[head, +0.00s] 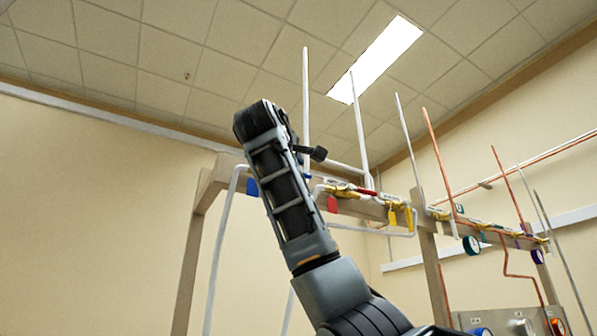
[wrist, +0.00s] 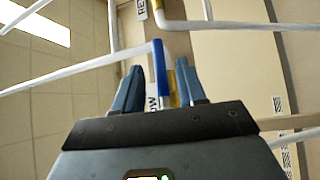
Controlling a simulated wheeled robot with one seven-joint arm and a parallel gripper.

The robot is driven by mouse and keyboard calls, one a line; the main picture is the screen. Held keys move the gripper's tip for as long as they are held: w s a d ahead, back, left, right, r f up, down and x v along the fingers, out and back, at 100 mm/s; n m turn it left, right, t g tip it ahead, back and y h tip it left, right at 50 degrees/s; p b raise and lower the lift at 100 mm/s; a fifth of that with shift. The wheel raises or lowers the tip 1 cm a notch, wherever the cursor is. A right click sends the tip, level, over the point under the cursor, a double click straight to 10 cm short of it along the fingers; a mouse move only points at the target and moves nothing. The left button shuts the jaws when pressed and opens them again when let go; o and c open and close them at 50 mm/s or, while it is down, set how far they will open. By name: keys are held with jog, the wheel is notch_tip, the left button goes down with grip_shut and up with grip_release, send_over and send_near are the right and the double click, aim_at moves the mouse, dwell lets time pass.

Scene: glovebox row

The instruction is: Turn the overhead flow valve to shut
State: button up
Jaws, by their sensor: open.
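In the wrist view, a blue lever handle (wrist: 160,66) shows between the two blue-grey fingers of my gripper (wrist: 158,78). The fingers are open, one on each side of the handle, with no clear contact on it. A yellow valve part (wrist: 173,88) shows behind the handle. A partly hidden label (wrist: 152,103) ending in "OW" is beside it. In the head view, my raised arm covers part of the overhead pipe row, and the fingers cannot be made out. A small blue piece (head: 307,176) shows just right of the arm.
A wooden beam (head: 372,209) carries yellow-bodied valves, a red handle (head: 366,191), a red tag (head: 332,204) and a yellow tag (head: 408,218). A blue tag (head: 252,187) hangs left of my arm. White pipes cross close around my gripper. Open room lies left of the frame.

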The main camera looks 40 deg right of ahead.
jog(key=shift+p+x, duration=0.5)
jog(key=shift+x, duration=1.55)
jog(key=shift+c, duration=0.2)
grip_shut()
